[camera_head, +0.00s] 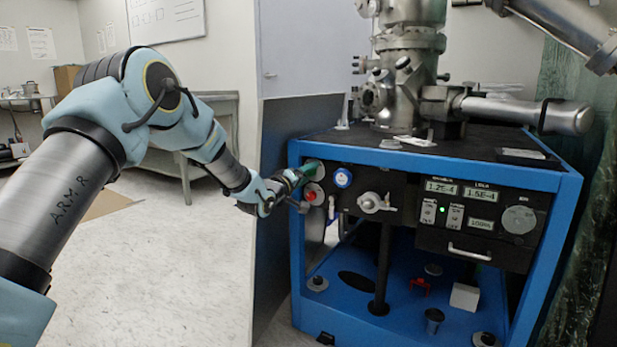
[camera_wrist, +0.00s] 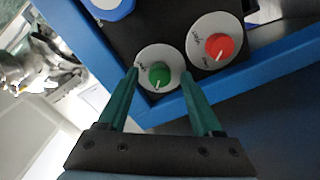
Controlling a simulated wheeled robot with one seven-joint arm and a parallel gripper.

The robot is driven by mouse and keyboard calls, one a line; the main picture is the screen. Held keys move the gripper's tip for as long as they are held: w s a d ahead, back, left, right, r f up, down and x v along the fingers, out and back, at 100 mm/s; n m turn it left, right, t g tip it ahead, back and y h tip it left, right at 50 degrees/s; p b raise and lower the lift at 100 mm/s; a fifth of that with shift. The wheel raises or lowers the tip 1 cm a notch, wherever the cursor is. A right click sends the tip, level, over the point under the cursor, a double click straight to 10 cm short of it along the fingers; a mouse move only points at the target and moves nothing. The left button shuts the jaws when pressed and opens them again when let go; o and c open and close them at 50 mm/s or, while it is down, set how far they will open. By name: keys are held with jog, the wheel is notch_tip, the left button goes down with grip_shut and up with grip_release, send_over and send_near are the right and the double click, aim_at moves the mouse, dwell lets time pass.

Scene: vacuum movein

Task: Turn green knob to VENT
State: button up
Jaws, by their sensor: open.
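The green knob (camera_wrist: 159,75) sits on a round pale dial plate (camera_wrist: 152,54) with small lettering, too small to read surely. A white mark on the knob points toward the lower left in the wrist view. My gripper (camera_wrist: 159,74) is open, with its two green fingers on either side of the knob; I cannot tell whether they touch it.
A blue-rimmed gauge (camera_head: 342,178) and a metal valve (camera_head: 372,203) are right of my gripper. The blue frame (camera_head: 297,240) edges the panel closely. Steel vacuum chamber parts (camera_head: 408,75) stand on top. The floor to the left is open.

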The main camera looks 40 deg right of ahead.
jog(key=shift+w+d, duration=0.15)
jog(key=shift+d, duration=0.25)
grip_shut()
dwell(0.4)
